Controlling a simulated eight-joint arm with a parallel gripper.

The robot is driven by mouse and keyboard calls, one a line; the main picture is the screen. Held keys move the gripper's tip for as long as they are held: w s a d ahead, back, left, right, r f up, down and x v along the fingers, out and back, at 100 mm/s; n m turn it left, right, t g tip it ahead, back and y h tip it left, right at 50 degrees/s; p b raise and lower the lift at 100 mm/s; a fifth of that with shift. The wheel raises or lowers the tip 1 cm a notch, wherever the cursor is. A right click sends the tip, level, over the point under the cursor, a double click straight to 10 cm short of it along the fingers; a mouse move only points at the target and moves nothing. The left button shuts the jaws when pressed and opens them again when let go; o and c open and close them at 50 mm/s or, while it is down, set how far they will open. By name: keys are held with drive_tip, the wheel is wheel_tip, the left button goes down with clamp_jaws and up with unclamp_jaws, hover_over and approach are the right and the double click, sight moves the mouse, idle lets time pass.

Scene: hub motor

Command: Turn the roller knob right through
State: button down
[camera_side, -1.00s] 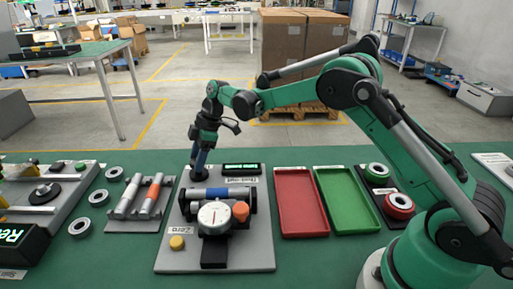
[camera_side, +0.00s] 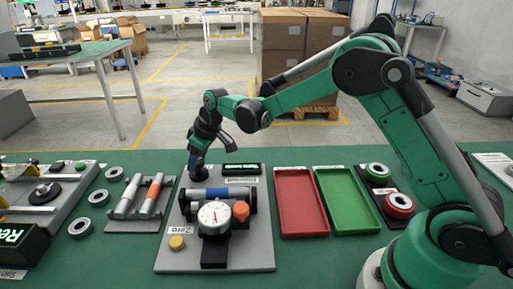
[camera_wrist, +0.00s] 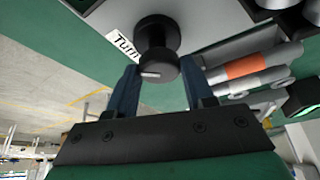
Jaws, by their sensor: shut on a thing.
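The roller knob (camera_wrist: 157,45) is black and round, with a pale mark on its end face, and stands beside a white "Turn" label (camera_wrist: 122,44) in the wrist view. My gripper (camera_wrist: 162,66) has its two blue fingers on either side of the knob and is shut on it. In the side view my gripper (camera_side: 196,172) comes down, tilted, at the back left corner of the grey fixture plate (camera_side: 240,255) and largely hides the knob. A blue and silver roller (camera_side: 222,193) lies across the fixture, behind a round white dial gauge (camera_side: 214,217).
An orange knob (camera_side: 241,211), a yellow button (camera_side: 177,242) and a black display with green text (camera_side: 241,169) are on the fixture. A red tray (camera_side: 302,203) and a green tray (camera_side: 347,201) lie empty to the right. A rack with rollers (camera_side: 138,204) stands left.

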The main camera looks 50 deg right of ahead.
drive_tip(key=m+h, duration=0.1)
drive_tip(key=m, duration=0.2)
drive_tip(key=m+h, duration=0.1)
drive_tip(key=m, duration=0.2)
drive_tip(key=shift+a+h, duration=0.1)
drive_tip(key=shift+h, duration=0.2)
drive_tip(key=m+h, duration=0.1)
drive_tip(key=m, duration=0.2)
drive_tip(key=m+h, duration=0.1)
drive_tip(key=m, duration=0.2)
drive_tip(key=shift+a+m+g, duration=0.1)
drive_tip(key=shift+m+g, duration=0.3)
drive_tip(key=m+g, duration=0.1)
drive_tip(key=m, duration=0.2)
drive_tip(key=m+g+h, duration=0.1)
drive_tip(key=m, duration=0.2)
drive_tip(key=shift+w+h, duration=0.1)
drive_tip(key=shift+h, duration=0.2)
drive_tip(key=m+g, duration=0.2)
drive_tip(key=m, duration=0.3)
drive_tip(key=shift+w+m, duration=0.1)
drive_tip(key=shift+m, duration=0.3)
drive_tip(key=shift+a, duration=0.1)
drive_tip(key=shift+c, duration=1.7)
unclamp_jaws()
